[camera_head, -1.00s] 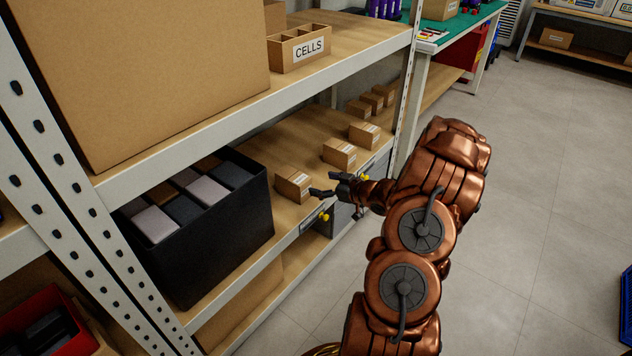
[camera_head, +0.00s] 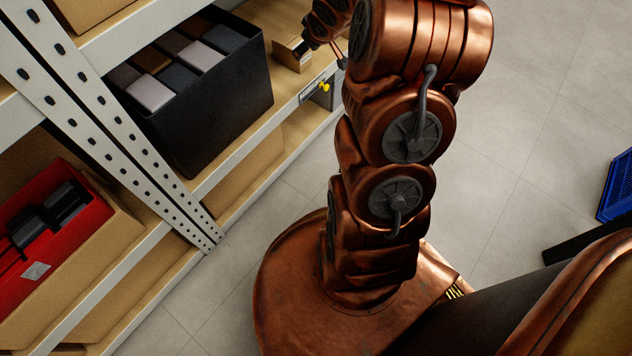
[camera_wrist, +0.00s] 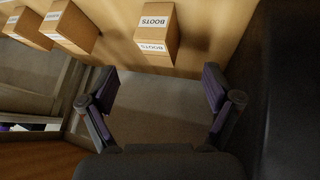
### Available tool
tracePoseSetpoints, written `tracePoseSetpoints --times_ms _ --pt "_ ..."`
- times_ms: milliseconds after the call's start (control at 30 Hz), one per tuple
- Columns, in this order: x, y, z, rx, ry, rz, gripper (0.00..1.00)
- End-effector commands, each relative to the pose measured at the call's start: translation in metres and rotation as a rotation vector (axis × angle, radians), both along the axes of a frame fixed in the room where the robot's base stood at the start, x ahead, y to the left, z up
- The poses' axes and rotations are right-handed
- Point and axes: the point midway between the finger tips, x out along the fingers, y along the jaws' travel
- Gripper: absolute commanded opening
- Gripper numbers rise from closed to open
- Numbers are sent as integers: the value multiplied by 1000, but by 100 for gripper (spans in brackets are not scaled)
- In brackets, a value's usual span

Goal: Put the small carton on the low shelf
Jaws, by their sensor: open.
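A small brown carton (camera_head: 291,53) sits on the wooden shelf board (camera_head: 264,15) just right of a black bin. In the wrist view a small carton (camera_wrist: 158,33) labelled BOOTS stands on the board (camera_wrist: 215,25), just ahead of my gripper's fingertips. My gripper (camera_wrist: 158,76) is open, with its fingers spread apart and nothing between them. In the head view it is at the top edge beside the carton, mostly hidden by my arm. Two more small cartons (camera_wrist: 76,27) (camera_wrist: 28,26) show at the left of the wrist view.
The black bin (camera_head: 222,125) of dark and grey boxes stands close beside my gripper. A perforated shelf upright (camera_head: 120,130) and a red bin (camera_head: 75,235) are at left. A blue crate (camera_head: 617,188) is at far right. Floor beyond my arm is clear.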

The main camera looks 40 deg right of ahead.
Motion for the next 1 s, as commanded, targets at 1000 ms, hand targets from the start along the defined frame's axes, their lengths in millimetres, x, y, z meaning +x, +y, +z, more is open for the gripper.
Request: tracePoseSetpoints --times_ms 1000 --pt "-363 276 88 216 916 -116 89"
